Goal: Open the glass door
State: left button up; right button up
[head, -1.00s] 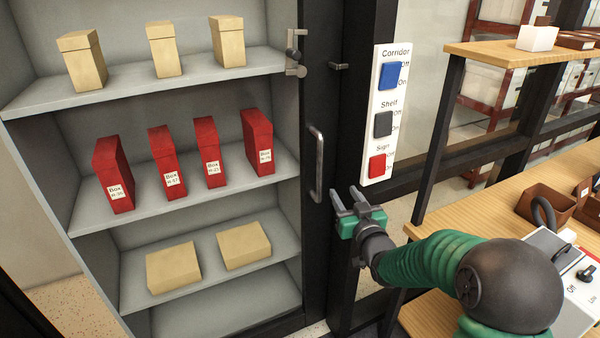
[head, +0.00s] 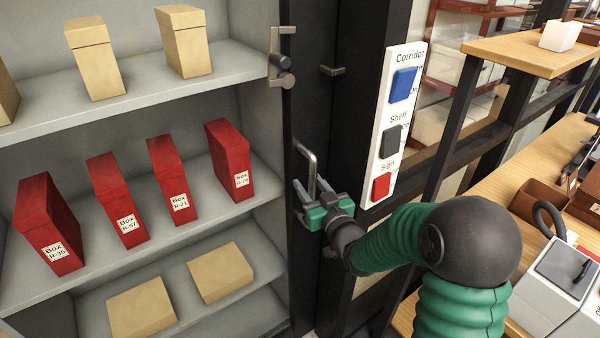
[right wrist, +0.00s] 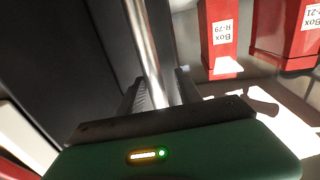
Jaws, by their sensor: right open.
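The glass door closes the front of the cabinet; its dark frame (head: 300,90) runs upright at the right side of the shelves. A metal bar handle (head: 309,160) stands on that frame. My right gripper (head: 307,188) is open at the lower part of the handle. In the right wrist view the handle (right wrist: 146,50) runs down between the two open fingers (right wrist: 160,92); I cannot tell whether either finger touches it. A metal latch (head: 279,58) sits higher on the door's edge. My left gripper is not in view.
Red boxes (head: 230,160) and beige boxes (head: 185,40) stand on the shelves behind the glass. A white switch panel (head: 393,120) with blue, black and red switches is right of the door. A wooden desk (head: 490,210) stands at the right.

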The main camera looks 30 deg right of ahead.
jog(key=shift+r, duration=0.1)
jog(key=shift+s+a+r, duration=0.1)
jog(key=shift+s, duration=0.05)
jog(key=shift+s+r, duration=0.1)
jog(key=shift+s, duration=0.1)
jog(key=shift+s+d, duration=0.1)
jog(key=shift+d, duration=0.2)
jog(key=shift+c, duration=0.7)
jog(key=shift+w+d+f, duration=0.2)
jog(key=shift+d, duration=0.05)
jog(key=c, duration=0.5)
jog(key=shift+a, duration=0.2)
grip_shut()
